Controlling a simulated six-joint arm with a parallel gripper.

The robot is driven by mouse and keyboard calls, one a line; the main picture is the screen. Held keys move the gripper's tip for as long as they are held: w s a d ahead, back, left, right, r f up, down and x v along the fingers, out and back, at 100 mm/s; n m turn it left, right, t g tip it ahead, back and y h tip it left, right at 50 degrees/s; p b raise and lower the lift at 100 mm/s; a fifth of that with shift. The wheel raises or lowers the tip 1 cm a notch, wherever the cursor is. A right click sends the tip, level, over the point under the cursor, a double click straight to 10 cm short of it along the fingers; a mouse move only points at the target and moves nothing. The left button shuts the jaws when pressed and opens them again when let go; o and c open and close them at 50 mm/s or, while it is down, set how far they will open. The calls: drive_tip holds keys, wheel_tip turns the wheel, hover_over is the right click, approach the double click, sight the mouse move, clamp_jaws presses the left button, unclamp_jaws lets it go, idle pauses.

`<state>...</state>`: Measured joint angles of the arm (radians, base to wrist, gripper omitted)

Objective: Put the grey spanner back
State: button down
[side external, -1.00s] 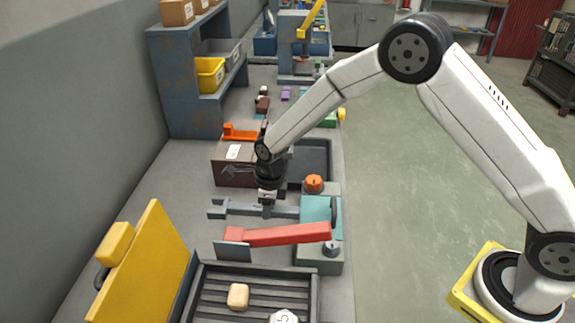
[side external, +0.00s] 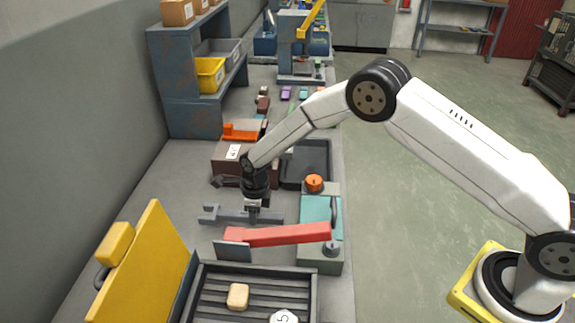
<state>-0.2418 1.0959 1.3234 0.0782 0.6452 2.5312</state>
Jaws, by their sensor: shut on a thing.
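The grey spanner (side external: 225,216) lies crosswise over the bench, its open-ended head pointing left. My gripper (side external: 252,219) points down and is shut on the spanner near the middle of its length. Whether the spanner touches the bench or hangs just above it I cannot tell. The fingertips are small and partly hidden by the dark gripper body.
A red bar (side external: 280,235) lies just in front of the spanner. A teal box (side external: 312,213) with an orange knob (side external: 314,183) stands to the right. A brown box (side external: 229,163) and a dark tray (side external: 313,168) are behind.

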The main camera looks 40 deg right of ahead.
drive_tip(key=shift+w+f, duration=0.15)
drive_tip(key=shift+f, duration=1.5)
drive_tip(key=shift+f, duration=0.1)
drive_tip(key=shift+c, duration=1.8)
unclamp_jaws()
drive_tip(key=shift+s+d+r, duration=0.1)
drive_tip(key=shift+s+r, duration=0.05)
drive_tip(key=shift+r, duration=1.85)
drive_tip(key=shift+s+d+r, duration=0.15)
drive_tip(key=shift+r, duration=1.9)
drive_tip(key=shift+s+d+r, duration=0.1)
drive_tip(key=shift+s+r, duration=0.05)
drive_tip(key=shift+r, duration=1.85)
